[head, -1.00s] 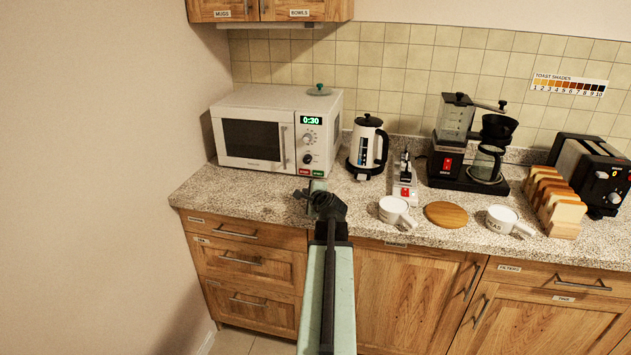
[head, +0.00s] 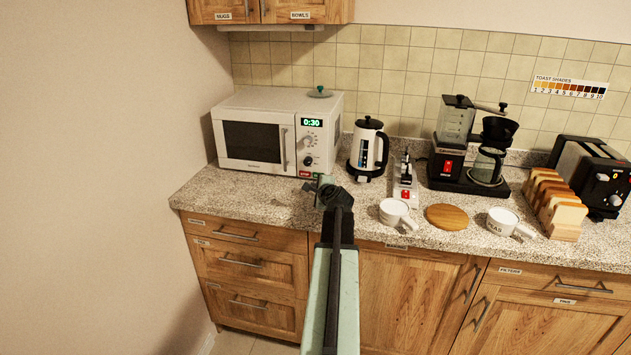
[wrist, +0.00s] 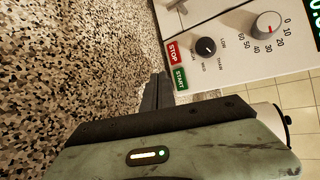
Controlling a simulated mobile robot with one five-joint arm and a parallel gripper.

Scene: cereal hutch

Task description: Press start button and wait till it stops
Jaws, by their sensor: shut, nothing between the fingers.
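The white microwave (head: 252,107) stands at the left end of the counter, door shut, its display (head: 312,122) reading 0:30. Its red STOP button (head: 304,174) is at the bottom of the panel and also shows in the wrist view (wrist: 173,52). The green START button (wrist: 180,79) is beside it and is clear in the wrist view; in the head view my gripper partly covers that corner. My gripper (head: 312,186) is shut and empty, just in front of the panel's lower corner. In the wrist view its dark fingertips (wrist: 154,92) are close to the START button; contact cannot be told.
A kettle (head: 367,148) stands right of the microwave. Further right are a coffee maker (head: 449,163), white mugs (head: 394,211), a round wooden board (head: 446,217) and a toaster (head: 592,175). The counter in front of the microwave is clear.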

